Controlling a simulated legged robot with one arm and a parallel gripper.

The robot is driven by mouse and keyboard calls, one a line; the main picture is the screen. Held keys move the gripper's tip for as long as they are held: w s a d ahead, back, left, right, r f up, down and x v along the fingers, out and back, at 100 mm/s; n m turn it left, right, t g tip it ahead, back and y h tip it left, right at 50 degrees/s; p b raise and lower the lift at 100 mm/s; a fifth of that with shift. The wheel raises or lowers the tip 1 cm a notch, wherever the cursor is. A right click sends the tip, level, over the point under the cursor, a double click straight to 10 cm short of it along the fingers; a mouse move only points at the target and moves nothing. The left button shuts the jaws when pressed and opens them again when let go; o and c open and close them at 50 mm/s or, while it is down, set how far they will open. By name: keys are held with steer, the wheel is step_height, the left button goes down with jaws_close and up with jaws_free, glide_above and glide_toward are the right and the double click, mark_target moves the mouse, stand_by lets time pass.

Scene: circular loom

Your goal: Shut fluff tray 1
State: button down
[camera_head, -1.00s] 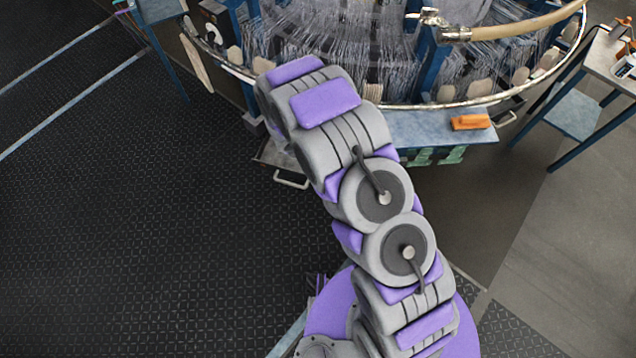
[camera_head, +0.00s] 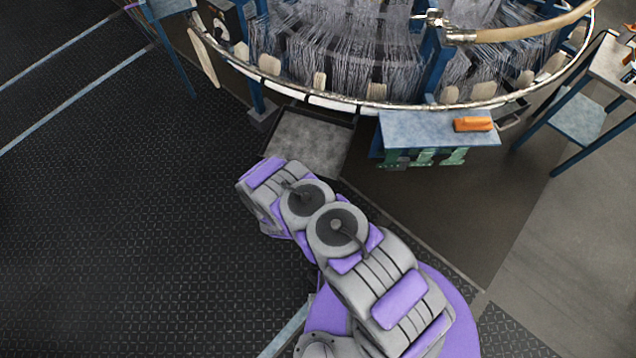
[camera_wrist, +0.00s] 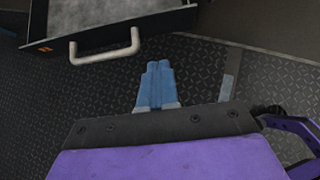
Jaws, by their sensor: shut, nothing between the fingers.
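A grey, shallow fluff tray (camera_head: 308,143) sticks out from under the loom's rim in the head view, pulled open. Its number cannot be read. In the wrist view the tray (camera_wrist: 95,14) is at the top left, with a pale bar handle (camera_wrist: 105,48) on its dark front. My gripper (camera_wrist: 158,66) has blue fingers, shut together and empty. The fingers point toward the tray side, to the right of the handle and apart from it in the picture. In the head view my arm hides the gripper and the tray's front handle.
A blue-grey bench (camera_head: 425,130) with an orange tool (camera_head: 473,124) stands right of the tray. Another handle (camera_head: 510,121) shows farther right under the loom rim (camera_head: 340,104). A side table (camera_head: 580,115) stands at the right. The dark floor at left is clear.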

mark_target(322, 176)
steer(key=b+x, duration=0.1)
steer(key=x, duration=0.3)
steer(key=r+b+x, duration=0.1)
steer(key=b+x, duration=0.1)
steer(key=x, duration=0.2)
steer(key=w+b+x, duration=0.1)
steer(key=x, duration=0.3)
steer(key=shift+w+d+r, duration=0.1)
steer(key=shift+w+r, duration=0.05)
steer(key=shift+w+d+r+b, duration=0.1)
steer(key=shift+w+d+b, duration=0.1)
steer(key=shift+w+b, duration=0.3)
steer(key=shift+w, duration=0.2)
